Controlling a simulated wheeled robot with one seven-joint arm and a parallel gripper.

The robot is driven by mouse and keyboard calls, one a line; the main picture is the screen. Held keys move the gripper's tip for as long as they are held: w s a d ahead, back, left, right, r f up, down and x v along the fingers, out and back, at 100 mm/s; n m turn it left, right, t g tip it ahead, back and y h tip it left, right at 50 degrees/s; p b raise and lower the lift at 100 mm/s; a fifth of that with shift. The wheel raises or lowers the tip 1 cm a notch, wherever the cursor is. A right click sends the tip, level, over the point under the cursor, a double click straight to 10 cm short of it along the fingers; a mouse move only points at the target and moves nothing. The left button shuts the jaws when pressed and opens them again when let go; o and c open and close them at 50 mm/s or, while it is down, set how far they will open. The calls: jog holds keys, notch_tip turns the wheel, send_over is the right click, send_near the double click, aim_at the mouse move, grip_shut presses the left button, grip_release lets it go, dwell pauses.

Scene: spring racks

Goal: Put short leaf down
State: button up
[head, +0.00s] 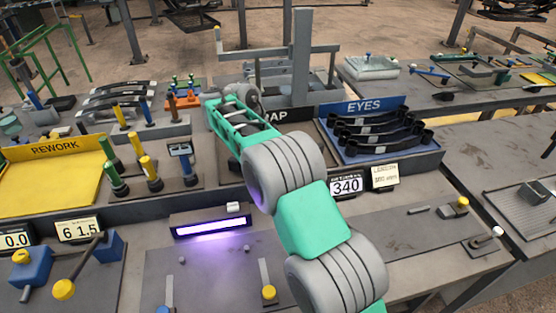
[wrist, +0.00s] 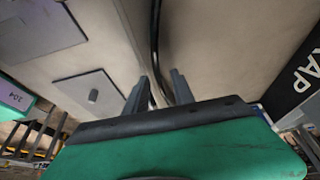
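In the wrist view, my gripper (wrist: 160,78) has its two grey fingers apart, pointing toward a beige surface. A thin dark curved strip (wrist: 155,35), which looks like the leaf, runs from the top edge down between them. Beige shows on both sides of the strip, and neither finger visibly touches it. Whether the strip rests fully on the surface is hard to tell. In the head view, my green and grey arm reaches over the bench's middle toward a partly covered black sign (head: 278,115); my fingertips and the strip are hidden there.
A blue EYES tray (head: 350,150) with several dark leaves stands right of my arm. A yellow REWORK tray (head: 40,195) and upright coloured-handled tools (head: 152,172) are to the left. A grey post frame (head: 302,60) rises behind. A lit panel (head: 212,228) sits in front.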

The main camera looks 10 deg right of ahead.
jog(key=shift+r, duration=0.1)
jog(key=p+v, duration=0.6)
jog(key=v, duration=0.2)
jog(key=shift+d, duration=0.15)
jog(key=s+d+r+n+t+y, duration=0.1)
jog(key=s+d+r+n+t, duration=0.2)
jog(key=s+d+r+n, duration=0.55)
jog(key=s+a+f+n+t+y, duration=0.1)
jog(key=s+a+n, duration=0.2)
jog(key=s, duration=0.6)
jog(key=s+a+f+n+y, duration=0.1)
jog(key=s+a+n+y, duration=0.1)
jog(key=s+n, duration=0.4)
jog(key=s, duration=0.3)
jog(key=shift+a+f+t, duration=0.2)
jog(key=shift+a+t, duration=0.2)
jog(key=shift+w+n, duration=0.1)
jog(key=shift+n, duration=0.15)
